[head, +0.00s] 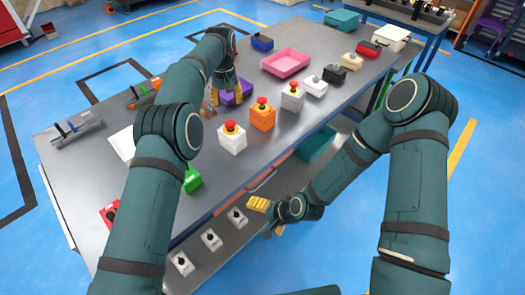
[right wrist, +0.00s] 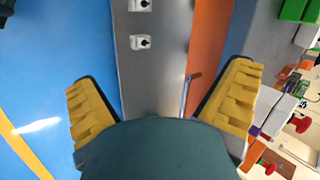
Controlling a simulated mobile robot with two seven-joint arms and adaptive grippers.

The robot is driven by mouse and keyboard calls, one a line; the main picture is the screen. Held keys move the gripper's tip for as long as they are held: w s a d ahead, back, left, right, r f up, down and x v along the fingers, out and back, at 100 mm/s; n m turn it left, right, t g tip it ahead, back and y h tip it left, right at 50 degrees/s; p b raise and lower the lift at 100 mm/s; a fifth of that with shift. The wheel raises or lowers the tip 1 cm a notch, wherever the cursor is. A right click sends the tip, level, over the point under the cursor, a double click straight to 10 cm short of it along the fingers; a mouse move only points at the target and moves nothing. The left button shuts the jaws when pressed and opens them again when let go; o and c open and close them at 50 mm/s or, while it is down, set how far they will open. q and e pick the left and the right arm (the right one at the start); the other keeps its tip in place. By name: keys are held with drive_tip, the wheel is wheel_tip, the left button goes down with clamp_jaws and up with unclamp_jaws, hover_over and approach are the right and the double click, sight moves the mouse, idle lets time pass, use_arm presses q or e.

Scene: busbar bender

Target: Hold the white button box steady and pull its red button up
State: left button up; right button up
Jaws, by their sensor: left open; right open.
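A white box with a red button (head: 232,141) stands upright on the grey table near its front edge. A paler grey-white box with a red button (head: 292,98) stands further right, past an orange one. My left gripper (head: 225,96) is open above the table, behind the white box and beside a purple bin, apart from the box; my forearm partly hides it. My right gripper (head: 266,217) is open and empty in front of the table, lower right of the white box. Its spread yellow fingers show in the right wrist view (right wrist: 161,100), with nothing between them.
The orange button box (head: 262,117) stands close to the white box. A purple bin (head: 243,91) and pink tray (head: 286,62) lie behind. A lower shelf holds several small switch boxes (head: 211,239). A green block (head: 192,180) is by my left arm.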

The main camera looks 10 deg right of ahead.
drive_tip(key=w+r+m+t+y, duration=0.1)
drive_tip(key=w+m, duration=0.2)
drive_tip(key=w+a+r+m+t+y, duration=0.1)
drive_tip(key=w+m+t, duration=0.1)
drive_tip(key=w+m, duration=0.2)
drive_tip(key=w+a+m+t+y, duration=0.1)
drive_tip(key=w+m, duration=0.2)
drive_tip(key=shift+w+r+m+y, duration=0.35)
drive_tip(key=shift+r+m+y, duration=0.05)
drive_tip(key=m+t+y, duration=0.2)
drive_tip(key=m+t, duration=0.4)
drive_tip(key=m, duration=0.4)
approach(240, 139)
drive_tip(key=x, duration=1.2)
drive_tip(key=shift+w+a, duration=0.2)
drive_tip(key=shift+w, duration=0.05)
